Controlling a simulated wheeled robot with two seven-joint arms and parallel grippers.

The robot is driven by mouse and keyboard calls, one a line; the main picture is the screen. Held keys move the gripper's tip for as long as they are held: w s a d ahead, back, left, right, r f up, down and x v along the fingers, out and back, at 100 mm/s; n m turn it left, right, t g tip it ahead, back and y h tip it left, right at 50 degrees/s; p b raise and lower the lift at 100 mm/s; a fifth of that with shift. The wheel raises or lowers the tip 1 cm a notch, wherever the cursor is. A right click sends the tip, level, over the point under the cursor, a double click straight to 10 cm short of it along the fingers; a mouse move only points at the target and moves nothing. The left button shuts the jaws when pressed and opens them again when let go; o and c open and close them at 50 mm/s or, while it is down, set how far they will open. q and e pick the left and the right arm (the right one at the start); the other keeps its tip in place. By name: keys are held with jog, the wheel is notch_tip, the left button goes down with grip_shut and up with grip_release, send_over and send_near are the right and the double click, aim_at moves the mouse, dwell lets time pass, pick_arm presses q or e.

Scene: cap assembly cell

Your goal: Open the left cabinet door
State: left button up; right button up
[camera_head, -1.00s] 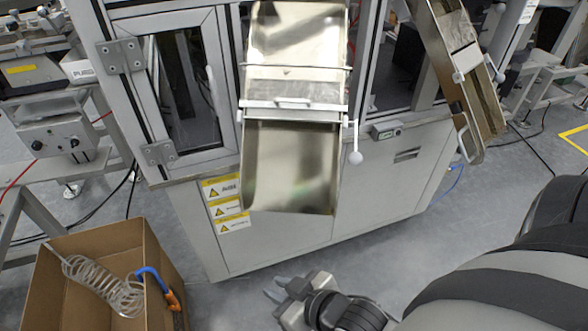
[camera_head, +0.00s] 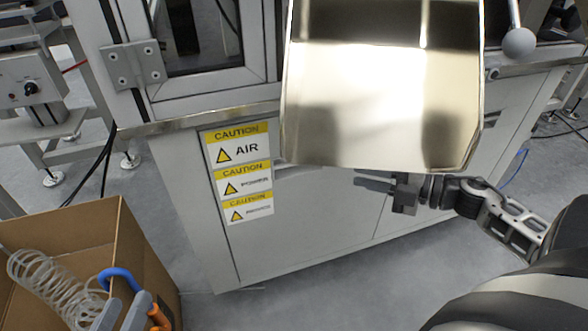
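The left cabinet door (camera_head: 305,220) is the light grey lower panel of the machine, and it looks shut. The metal chute (camera_head: 385,110) hangs in front and hides its upper part. My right gripper (camera_head: 374,181) is just below the chute's lower edge, in front of the cabinet near the door's right side. Its fingers point left, look slightly apart and hold nothing visible. I cannot tell whether they touch the door. My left gripper (camera_head: 121,313) shows only its two grey fingertips at the bottom left. They are apart, over the cardboard box.
The cardboard box (camera_head: 140,255) holds a coiled clear hose (camera_head: 50,285) and a blue-and-orange tool (camera_head: 120,278). Yellow caution labels (camera_head: 240,175) are on the cabinet's left part. Grey floor lies in front of the cabinet.

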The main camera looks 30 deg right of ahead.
jog(key=b+x, duration=0.4)
jog(key=x, duration=1.1)
jog(key=shift+a, duration=0.1)
pick_arm(q)
jog(key=shift+w+d+r+n+t+h, duration=0.2)
jog(key=shift+r+t+h, duration=0.2)
jog(key=shift+r, duration=0.2)
jog(key=shift+w+d+r+n+t+h, duration=0.1)
jog(key=shift+r+n+t+h, duration=0.1)
jog(key=shift+r+t+h, duration=0.25)
pick_arm(e)
jog(key=shift+c, duration=0.4)
jog(key=shift+a, duration=0.1)
grip_shut()
